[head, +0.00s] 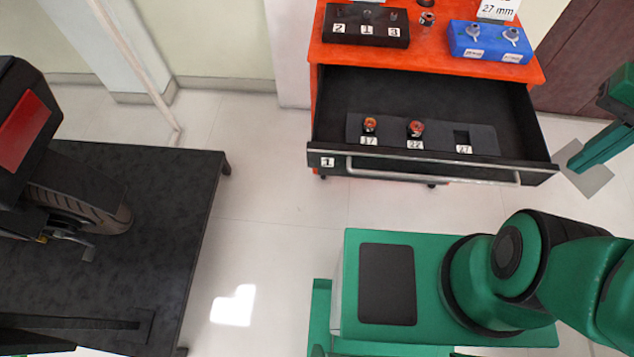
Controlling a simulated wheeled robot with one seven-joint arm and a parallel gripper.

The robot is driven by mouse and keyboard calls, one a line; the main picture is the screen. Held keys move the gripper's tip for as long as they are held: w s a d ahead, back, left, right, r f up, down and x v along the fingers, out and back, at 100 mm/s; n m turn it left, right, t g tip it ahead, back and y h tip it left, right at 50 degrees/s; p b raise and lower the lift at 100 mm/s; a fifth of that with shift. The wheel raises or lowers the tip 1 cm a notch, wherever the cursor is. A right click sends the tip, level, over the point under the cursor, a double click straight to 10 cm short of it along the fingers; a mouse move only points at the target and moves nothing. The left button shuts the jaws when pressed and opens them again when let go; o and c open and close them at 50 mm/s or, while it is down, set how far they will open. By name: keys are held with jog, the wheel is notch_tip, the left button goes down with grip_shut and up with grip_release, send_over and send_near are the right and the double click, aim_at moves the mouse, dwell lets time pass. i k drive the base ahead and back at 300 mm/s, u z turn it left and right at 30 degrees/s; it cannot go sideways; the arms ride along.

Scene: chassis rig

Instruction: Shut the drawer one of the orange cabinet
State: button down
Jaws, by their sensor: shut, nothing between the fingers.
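The orange cabinet (429,66) stands at the top right of the head view. Its black drawer one (345,100), marked with a "1" tag on the front, is pulled well out towards me. A long metal bar handle (430,172) runs along the drawer front. Inside lies a dark insert (440,131) with places tagged 17, 22 and 27. Small sockets stand at 17 (369,126) and 22 (415,129); the place at 27 is an empty recess. My gripper is not in view; my green arm leaves the picture at the right edge.
On the cabinet top are a black numbered block (366,26), a blue holder (490,42) and a "27 mm" sign (497,9). A dark platform (150,215) with a wheel stands left. Floor between the platform and my base is clear.

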aim_at(477, 129)
jog(key=z, duration=0.05)
jog(key=k, duration=1.3)
jog(key=z, duration=0.75)
jog(key=i, duration=1.7)
jog(key=u, duration=1.5)
